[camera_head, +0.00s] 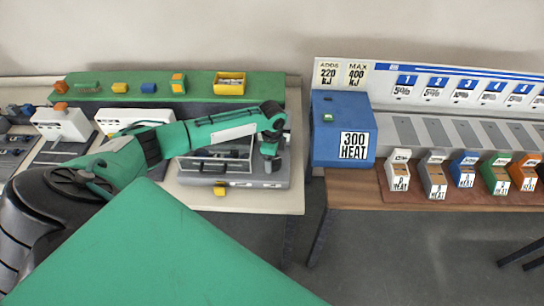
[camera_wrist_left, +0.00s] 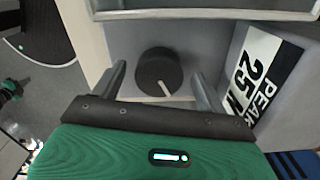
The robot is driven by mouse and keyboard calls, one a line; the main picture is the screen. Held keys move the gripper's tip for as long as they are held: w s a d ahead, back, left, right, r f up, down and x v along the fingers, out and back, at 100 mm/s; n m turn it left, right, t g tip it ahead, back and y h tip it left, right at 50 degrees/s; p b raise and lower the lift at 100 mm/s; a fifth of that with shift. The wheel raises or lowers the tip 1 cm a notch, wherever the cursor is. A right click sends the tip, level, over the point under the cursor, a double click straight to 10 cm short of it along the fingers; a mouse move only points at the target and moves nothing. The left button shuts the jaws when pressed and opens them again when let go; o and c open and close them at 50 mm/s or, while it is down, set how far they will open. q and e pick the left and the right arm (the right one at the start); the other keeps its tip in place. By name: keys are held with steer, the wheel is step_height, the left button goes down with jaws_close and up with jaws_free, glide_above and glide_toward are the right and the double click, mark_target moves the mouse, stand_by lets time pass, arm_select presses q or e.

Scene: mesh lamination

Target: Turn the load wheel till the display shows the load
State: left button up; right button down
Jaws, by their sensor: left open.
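A dark round wheel (camera_wrist_left: 158,72) with a pale pointer line shows in the left wrist view on a grey face. My left gripper (camera_wrist_left: 162,90) is open, with one finger on each side of the wheel and gaps between. In the head view my left gripper (camera_head: 268,165) hangs over the right end of a grey device (camera_head: 262,183) on the left table; the wheel is hidden there. A tilted white label (camera_wrist_left: 262,75) reading "PEAK 25 N" stands right of the wheel. No readable load display shows. My right gripper is out of view.
A green shelf (camera_head: 200,83) with small coloured blocks and a yellow bin (camera_head: 230,85) stands behind. A blue box (camera_head: 342,130) labelled "300 HEAT" and several coloured bins stand on the right table (camera_head: 350,195). A gap separates the tables.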

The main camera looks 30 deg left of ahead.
arm_select(q)
step_height(320, 180, up, 14)
steer(key=b, duration=0.3)
steer(key=shift+f, duration=0.15)
stand_by(0.4)
